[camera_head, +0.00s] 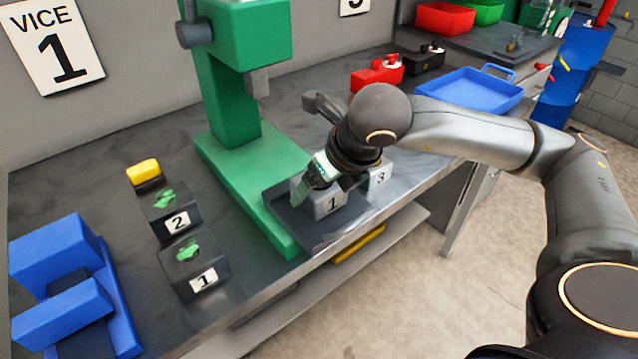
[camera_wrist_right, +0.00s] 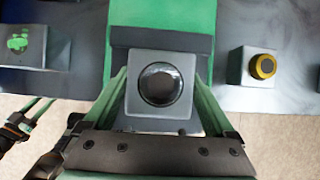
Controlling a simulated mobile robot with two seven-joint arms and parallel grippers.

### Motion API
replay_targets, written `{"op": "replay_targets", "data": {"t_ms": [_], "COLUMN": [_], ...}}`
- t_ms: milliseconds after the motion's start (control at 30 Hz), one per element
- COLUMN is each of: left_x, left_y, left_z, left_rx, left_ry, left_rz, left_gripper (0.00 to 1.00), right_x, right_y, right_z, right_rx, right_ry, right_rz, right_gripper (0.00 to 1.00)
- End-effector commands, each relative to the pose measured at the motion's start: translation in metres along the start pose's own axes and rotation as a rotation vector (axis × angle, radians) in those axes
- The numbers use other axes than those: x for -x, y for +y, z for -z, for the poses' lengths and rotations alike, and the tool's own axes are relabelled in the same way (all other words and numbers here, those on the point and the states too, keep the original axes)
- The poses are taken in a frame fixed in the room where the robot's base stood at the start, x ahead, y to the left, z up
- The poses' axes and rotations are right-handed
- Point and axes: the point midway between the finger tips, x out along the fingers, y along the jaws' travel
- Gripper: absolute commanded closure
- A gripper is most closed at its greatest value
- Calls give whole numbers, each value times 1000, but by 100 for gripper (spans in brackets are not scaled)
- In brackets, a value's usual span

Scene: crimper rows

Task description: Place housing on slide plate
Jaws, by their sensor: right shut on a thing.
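The grey housing (camera_head: 328,203) with a label 1 is between the fingers of my right gripper (camera_head: 318,185), which is shut on it. In the right wrist view the housing (camera_wrist_right: 134,95) shows its round dark bore from above, with a green finger on each side. The housing is over the dark slide plate (camera_head: 288,215) at the foot of the green press. I cannot tell whether it touches the plate. My left gripper (camera_wrist_right: 45,101) shows only at the lower left of the right wrist view, its two green fingers apart and empty.
The green press (camera_head: 228,110) stands behind the plate. A grey block labelled 3 (camera_head: 380,175) is close on the right. Dark blocks labelled 2 (camera_head: 176,215) and 1 (camera_head: 196,270) and a blue vice (camera_head: 60,255) are left. A blue tray (camera_head: 470,90) is at the back right.

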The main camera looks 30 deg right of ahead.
Motion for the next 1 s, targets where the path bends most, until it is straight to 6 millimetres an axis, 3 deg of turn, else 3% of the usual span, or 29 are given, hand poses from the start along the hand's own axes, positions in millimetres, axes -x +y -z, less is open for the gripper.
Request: {"op": "replay_targets", "data": {"t_ms": [100, 133, 200, 600, 1000], "left_x": [-4, -4, -3, 2, 2], "left_y": [-1, 0, 0, 3, -1], "left_z": [-5, -5, -4, 7, 3], "left_rx": [0, 0, 0, -1, -1], "left_ry": [-3, -4, -5, 11, 3], "left_rz": [0, 0, -1, -6, 2], "left_gripper": [50, 50, 50, 50, 50], "right_x": [-3, -3, -2, 5, 88], "right_y": [0, 0, 0, 0, 0], "right_z": [1, 2, 1, -2, -2], "right_rx": [0, 0, 0, 0, 0], "right_ry": [-5, 1, 1, -2, -6], "right_rz": [-1, 0, 0, 0, 0], "right_gripper": [100, 9, 1, 0, 0]}}
